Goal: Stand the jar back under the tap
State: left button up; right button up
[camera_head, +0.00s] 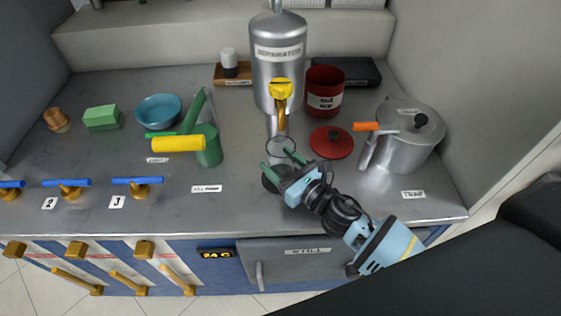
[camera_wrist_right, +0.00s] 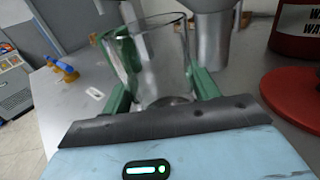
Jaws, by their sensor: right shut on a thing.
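The clear glass jar (camera_head: 281,147) is between the green fingers of my right gripper (camera_head: 280,161), in front of the separator. The right wrist view also shows the jar (camera_wrist_right: 160,62), open end up and slightly tilted, with a finger on each side. My right gripper is shut on it. The tap (camera_head: 281,92), with a yellow handle and brass spout, is on the front of the steel separator (camera_head: 278,52). The jar is just in front of the spout. Its base is partly hidden by the gripper, so I cannot tell whether it touches the counter. My left gripper is out of view.
A red lid (camera_head: 331,143) and a red tin (camera_head: 324,95) are right of the separator. A steel trap pot (camera_head: 406,145) stands farther right. A green pump with a yellow handle (camera_head: 177,144) is to the left. The counter (camera_head: 235,205) is bare at front centre.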

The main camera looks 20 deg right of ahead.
jog(key=shift+f, duration=0.2)
jog(key=o, duration=1.1)
jog(key=shift+r, duration=0.1)
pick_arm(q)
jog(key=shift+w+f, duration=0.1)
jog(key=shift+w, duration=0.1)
pick_arm(e)
jog(key=shift+o, duration=0.2)
jog(key=shift+s+r, duration=0.15)
jog(key=shift+r, duration=0.05)
jog(key=b+v, duration=0.1)
jog(key=v, duration=0.9)
jog(key=shift+f, duration=0.2)
jog(key=shift+s+d+r+b, duration=0.1)
jog(key=shift+s+d+b, duration=0.2)
jog(key=shift+s, duration=0.5)
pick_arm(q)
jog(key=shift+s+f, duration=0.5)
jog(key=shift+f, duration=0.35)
pick_arm(e)
jog(key=shift+r, duration=0.1)
